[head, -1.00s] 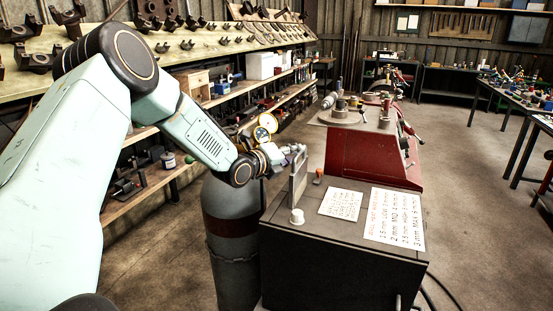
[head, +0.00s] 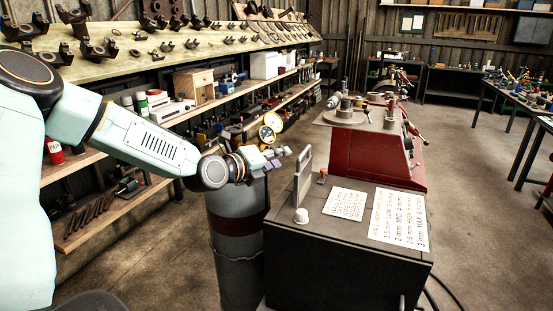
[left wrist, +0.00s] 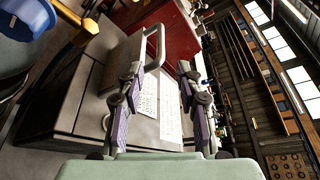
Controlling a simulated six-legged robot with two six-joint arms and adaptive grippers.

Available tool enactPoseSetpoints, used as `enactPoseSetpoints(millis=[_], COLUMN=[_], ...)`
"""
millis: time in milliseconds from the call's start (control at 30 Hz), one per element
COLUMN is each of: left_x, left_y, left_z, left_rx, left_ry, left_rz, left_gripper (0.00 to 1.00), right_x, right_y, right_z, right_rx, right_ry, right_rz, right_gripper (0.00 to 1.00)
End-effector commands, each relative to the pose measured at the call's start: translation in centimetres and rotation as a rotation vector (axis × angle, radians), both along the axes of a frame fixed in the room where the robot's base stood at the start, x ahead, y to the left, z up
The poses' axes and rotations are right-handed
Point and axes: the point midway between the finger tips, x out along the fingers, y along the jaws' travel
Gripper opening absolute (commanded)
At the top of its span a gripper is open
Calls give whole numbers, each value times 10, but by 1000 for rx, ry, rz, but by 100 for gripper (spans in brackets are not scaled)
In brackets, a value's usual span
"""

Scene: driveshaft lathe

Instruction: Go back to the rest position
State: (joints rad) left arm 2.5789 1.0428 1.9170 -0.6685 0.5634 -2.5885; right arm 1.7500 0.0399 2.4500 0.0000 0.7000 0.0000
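My left arm comes in from the left in the head view. My left gripper (head: 280,155) is over the dark drum-like cylinder, just left of the lathe cabinet, and looks empty. In the left wrist view its two purple-padded fingers (left wrist: 160,88) are spread apart with nothing held between them. The grey upright handle (head: 303,178) on the cabinet top stands right of the gripper, apart from it. In the left wrist view the handle (left wrist: 160,38) shows beyond the fingertips. My right gripper is in neither view.
Behind is the red lathe (head: 372,155). Loaded shelves line the left wall; floor on the right is open.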

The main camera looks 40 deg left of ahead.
Motion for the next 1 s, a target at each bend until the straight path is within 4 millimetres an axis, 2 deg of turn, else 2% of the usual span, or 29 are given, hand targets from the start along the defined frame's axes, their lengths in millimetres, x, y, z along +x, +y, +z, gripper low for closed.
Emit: enactPoseSetpoints(millis=[400, 533, 667, 767, 933, 1000], left_x=[0, 0, 0, -3, -9, -13], left_y=[0, 0, 2, -1, -17, -27], left_z=[0, 0, 0, -3, -11, -23], left_rx=[-2, -76, -299, -532, -917, -1065], left_ry=[0, 5, 18, 41, 99, 137], left_rz=[0, 17, 75, 134, 230, 276], left_gripper=[36, 36, 36, 36, 36, 36], right_x=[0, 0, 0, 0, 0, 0], right_y=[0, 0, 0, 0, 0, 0], right_z=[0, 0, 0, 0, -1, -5], right_rx=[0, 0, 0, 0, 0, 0], right_ry=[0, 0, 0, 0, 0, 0], right_rz=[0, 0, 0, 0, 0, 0], right_gripper=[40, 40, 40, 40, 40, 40])
